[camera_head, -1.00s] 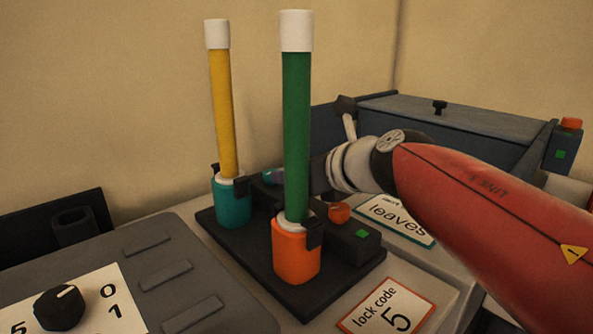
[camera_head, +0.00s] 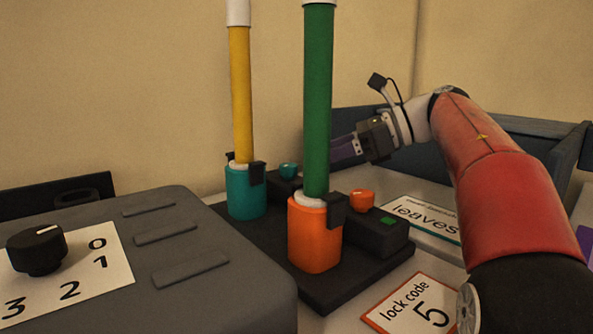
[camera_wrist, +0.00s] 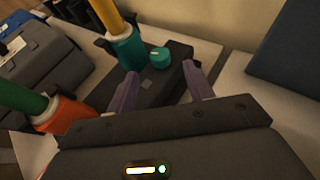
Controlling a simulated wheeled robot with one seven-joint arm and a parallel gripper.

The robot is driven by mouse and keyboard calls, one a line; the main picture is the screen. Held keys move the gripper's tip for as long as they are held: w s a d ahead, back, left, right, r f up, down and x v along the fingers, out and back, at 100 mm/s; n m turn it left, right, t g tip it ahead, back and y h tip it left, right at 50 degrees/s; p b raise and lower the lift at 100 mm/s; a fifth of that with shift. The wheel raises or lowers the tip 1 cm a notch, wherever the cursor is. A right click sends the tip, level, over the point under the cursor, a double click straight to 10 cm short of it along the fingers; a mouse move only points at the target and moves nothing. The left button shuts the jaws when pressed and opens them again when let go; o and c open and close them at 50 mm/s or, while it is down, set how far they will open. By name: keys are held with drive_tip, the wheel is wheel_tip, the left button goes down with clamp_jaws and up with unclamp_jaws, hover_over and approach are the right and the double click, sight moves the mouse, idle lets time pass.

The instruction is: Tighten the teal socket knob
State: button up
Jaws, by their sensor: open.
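The teal socket (camera_head: 246,192) stands on a black base plate and holds an upright yellow tube (camera_head: 241,95). The teal knob (camera_head: 289,171) sits on a dark block beside that socket. In the wrist view the teal knob (camera_wrist: 160,57) lies ahead of my fingertips, roughly between their lines, and apart from them. My gripper (camera_head: 345,147) is open and empty, to the right of the knob and partly behind the green tube in the head view. Its two purple fingers show in the wrist view (camera_wrist: 160,82).
A green tube (camera_head: 318,110) stands in the orange socket (camera_head: 315,235), with an orange knob (camera_head: 362,200) beside it. A grey console with a black dial (camera_head: 37,250) is at left. Cards reading "leaves" (camera_head: 425,219) and "lock code 5" (camera_head: 412,305) lie at right. A blue-grey box (camera_head: 540,140) stands behind.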

sight(292, 165)
drive_tip(key=x, duration=0.6)
drive_tip(key=shift+a+f+b, duration=0.15)
drive_tip(key=shift+a+b, duration=0.1)
drive_tip(key=shift+b, duration=0.05)
drive_tip(key=c, duration=1)
